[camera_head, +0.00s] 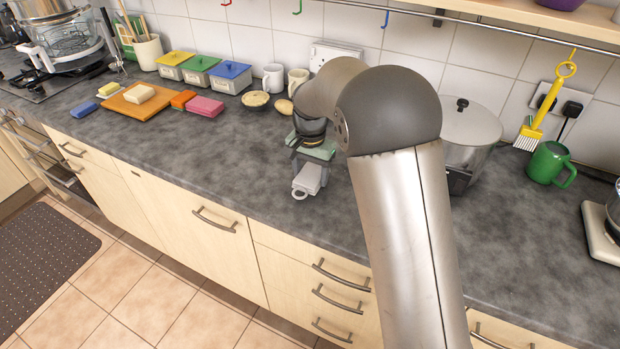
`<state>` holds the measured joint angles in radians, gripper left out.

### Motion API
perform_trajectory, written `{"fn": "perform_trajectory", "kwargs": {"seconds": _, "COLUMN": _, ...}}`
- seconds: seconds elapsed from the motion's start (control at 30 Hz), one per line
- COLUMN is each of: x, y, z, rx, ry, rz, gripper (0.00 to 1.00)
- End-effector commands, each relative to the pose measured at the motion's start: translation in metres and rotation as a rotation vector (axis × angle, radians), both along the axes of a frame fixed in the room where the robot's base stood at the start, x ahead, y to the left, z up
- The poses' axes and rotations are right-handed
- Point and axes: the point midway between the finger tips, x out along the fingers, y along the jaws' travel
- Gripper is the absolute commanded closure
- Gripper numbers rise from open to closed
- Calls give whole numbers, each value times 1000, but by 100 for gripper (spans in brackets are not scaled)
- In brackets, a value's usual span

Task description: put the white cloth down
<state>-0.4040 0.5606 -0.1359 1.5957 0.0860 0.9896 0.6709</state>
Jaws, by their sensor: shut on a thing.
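My gripper (312,153) is over the grey worktop in the middle of the head view, below my dark wrist. It is partly hidden by my own arm. A small white piece (308,180) with a ring-like end shows just below and in front of it; I take this for the white cloth. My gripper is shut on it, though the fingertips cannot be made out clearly. I cannot tell whether the white piece touches the worktop. A pale green part shows between the wrist and the white piece.
The grey worktop (240,155) is clear left of my gripper. Behind stand a pie dish (256,100), mugs (273,77) and lidded boxes (200,72). An orange board (140,100) lies left. A large pot (470,135) and green mug (548,163) stand right.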

Motion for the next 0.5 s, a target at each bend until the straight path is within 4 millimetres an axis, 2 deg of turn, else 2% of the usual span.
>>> {"fn": "perform_trajectory", "kwargs": {"seconds": 0.27, "x": 3, "y": 1, "z": -33, "rx": -1, "ry": 3, "rz": 0, "gripper": 59}}
{"fn": "perform_trajectory", "kwargs": {"seconds": 0.5, "x": 3, "y": 1, "z": -35, "rx": 0, "ry": 0, "rz": 0, "gripper": 59}}
